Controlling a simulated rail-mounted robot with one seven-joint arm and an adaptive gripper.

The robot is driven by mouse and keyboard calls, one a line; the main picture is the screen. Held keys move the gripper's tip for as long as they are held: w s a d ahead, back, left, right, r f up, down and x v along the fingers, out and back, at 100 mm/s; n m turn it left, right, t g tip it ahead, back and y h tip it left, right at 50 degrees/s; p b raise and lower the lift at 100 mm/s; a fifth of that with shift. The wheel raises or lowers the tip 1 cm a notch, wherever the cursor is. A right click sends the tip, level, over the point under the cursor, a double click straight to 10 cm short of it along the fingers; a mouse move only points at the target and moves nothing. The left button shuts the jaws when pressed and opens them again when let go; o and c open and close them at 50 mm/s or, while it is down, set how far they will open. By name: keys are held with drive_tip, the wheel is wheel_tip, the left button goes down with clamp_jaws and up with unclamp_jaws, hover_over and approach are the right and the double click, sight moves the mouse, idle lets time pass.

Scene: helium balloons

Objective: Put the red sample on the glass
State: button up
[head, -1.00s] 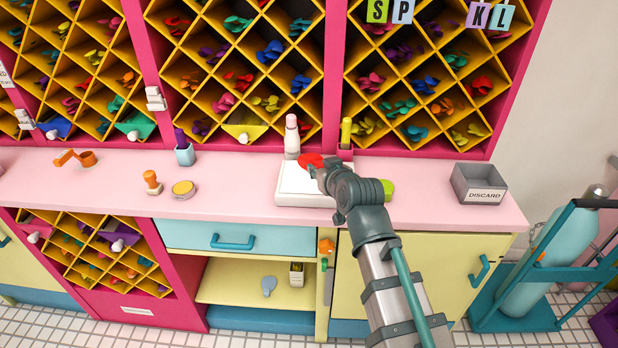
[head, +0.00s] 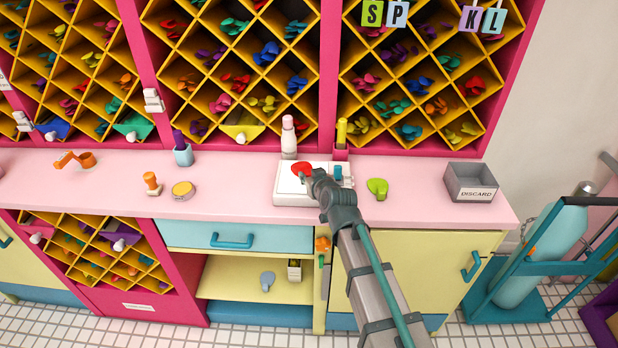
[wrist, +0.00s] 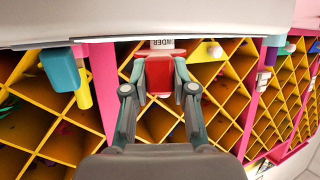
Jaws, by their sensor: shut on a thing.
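In the wrist view, a teal knob (wrist: 60,68) shows at the left; my arm covers the device's right part.
A white bottle (head: 289,138) and a yellow marker in a pink holder (head: 341,153) stand just behind the device.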

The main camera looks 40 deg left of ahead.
drive_tip(key=shift+f, duration=0.7)
drive_tip(key=shift+f, duration=0.25)
drive_tip(key=o, duration=0.8)
drive_tip(key=shift+r, duration=0.1)
drive_tip(key=shift+r, duration=0.2)
drive_tip(key=b+v, duration=0.2)
drive_tip(key=v, duration=1)
drive_tip(key=shift+s+f+b, duration=0.1)
drive_tip(key=shift+b, duration=0.3)
